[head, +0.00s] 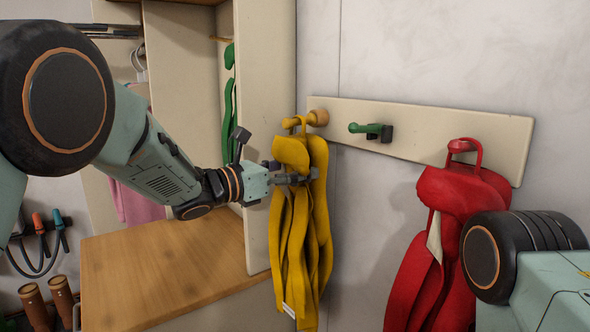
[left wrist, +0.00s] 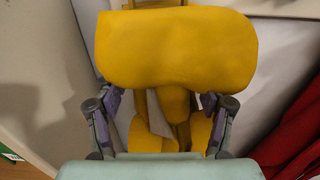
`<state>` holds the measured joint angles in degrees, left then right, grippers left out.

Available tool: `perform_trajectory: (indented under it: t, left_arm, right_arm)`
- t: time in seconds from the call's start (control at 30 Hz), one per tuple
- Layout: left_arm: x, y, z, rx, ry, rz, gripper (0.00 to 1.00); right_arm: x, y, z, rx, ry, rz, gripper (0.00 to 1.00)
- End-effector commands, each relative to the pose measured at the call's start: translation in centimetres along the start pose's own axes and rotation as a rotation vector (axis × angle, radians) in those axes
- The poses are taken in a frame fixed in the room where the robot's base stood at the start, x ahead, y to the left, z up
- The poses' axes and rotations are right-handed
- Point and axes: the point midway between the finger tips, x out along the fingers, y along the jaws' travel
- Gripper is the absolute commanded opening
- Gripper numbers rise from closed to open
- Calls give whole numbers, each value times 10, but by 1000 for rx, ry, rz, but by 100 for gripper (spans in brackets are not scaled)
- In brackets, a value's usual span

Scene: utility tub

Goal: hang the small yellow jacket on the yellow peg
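The small yellow jacket (head: 318,215) hangs upright against the wall. Its top loop appears to pass over the yellow peg (head: 289,123), which sticks out from the left end of the rail. My left gripper (head: 293,178) is at the jacket's upper part, with one finger across its front. In the left wrist view the jacket's rolled top (left wrist: 178,48) fills the upper middle. There the left gripper's fingers (left wrist: 160,105) stand wide apart on either side of the jacket, with gaps beside the cloth. My right gripper is not in view; only part of that arm shows at the right.
A cream rail (head: 425,125) on the wall carries the pegs. A green peg (head: 370,129) is bare. A red jacket (head: 445,200) hangs on a red peg at the right. A tall cabinet panel (head: 262,70) stands close left of the yellow jacket, above a wooden bench (head: 165,270).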

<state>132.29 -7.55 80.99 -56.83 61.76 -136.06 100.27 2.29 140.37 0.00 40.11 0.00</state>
Motion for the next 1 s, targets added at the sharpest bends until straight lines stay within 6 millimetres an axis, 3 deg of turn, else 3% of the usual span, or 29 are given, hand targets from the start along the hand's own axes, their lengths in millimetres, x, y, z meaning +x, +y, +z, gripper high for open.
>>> perform_trajectory:
  t: [0.33,0.47,1.0]
  left_arm:
    - [-1,0,-2,-2,5,1,76]
    - [-10,1,-2,-3,4,2,76]
    - [-107,1,0,-3,0,3,76]
  right_arm:
    - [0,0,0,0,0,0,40]
    - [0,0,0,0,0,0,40]
    - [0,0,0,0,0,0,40]
